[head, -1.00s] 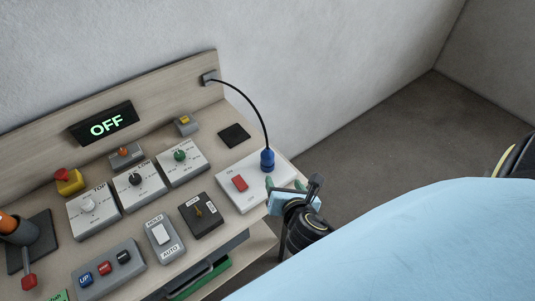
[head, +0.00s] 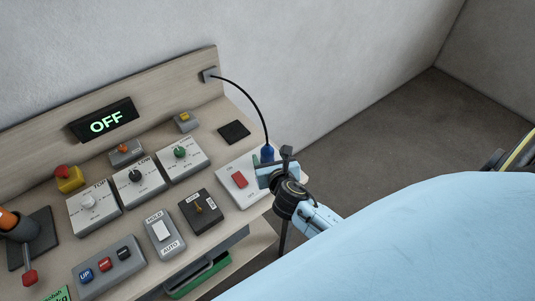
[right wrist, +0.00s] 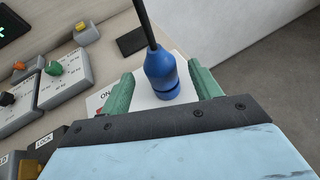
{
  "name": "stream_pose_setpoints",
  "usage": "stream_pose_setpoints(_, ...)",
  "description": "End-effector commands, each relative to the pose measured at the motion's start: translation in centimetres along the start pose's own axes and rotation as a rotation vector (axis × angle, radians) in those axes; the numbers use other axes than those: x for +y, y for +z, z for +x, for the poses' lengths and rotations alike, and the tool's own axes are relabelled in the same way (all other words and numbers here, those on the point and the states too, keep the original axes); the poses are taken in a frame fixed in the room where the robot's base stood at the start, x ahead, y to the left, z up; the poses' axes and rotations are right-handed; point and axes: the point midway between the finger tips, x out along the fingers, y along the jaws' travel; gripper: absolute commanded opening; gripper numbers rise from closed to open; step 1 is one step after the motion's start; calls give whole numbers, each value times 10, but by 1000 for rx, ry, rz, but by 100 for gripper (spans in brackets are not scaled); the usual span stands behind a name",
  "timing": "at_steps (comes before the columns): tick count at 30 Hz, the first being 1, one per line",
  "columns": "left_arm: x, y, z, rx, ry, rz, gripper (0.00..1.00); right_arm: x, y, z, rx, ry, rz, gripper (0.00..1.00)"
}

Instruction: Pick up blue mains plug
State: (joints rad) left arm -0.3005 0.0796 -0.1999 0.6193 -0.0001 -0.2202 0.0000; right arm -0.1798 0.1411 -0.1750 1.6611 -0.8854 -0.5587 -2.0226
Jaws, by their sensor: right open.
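The blue mains plug (head: 267,151) stands upright on the right end of the white panel with the red switch, with a black cable rising from its top. In the right wrist view the plug (right wrist: 162,74) is between the two green fingers of my right gripper (right wrist: 162,92), with a gap on each side. The right gripper (head: 267,158) is open and partly hides the plug in the head view.
The black cable (head: 250,98) arches from a grey wall box (head: 210,74) on the back board. Knob panels, buttons and a joystick (head: 20,228) fill the desk further left.

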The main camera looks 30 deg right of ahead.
Motion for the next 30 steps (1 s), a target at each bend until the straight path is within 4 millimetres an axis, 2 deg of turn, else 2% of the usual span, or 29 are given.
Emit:
stream_pose_setpoints(3,0,0,1,0,0,0,0,-1,1,19,-1,-1,2,63)
stream_pose_setpoints(6,0,0,3,1,0,0,0,-1,1,29,0,-1,2,63)
stream_pose_setpoints(15,0,0,3,1,0,0,0,-1,1,33,0,0,2,63)
stream_pose_setpoints(27,0,-1,3,2,0,0,0,-1,1,33,-1,0,1,14)
stream_pose_setpoints(30,0,-1,3,2,0,0,0,-1,1,33,-1,0,1,14)
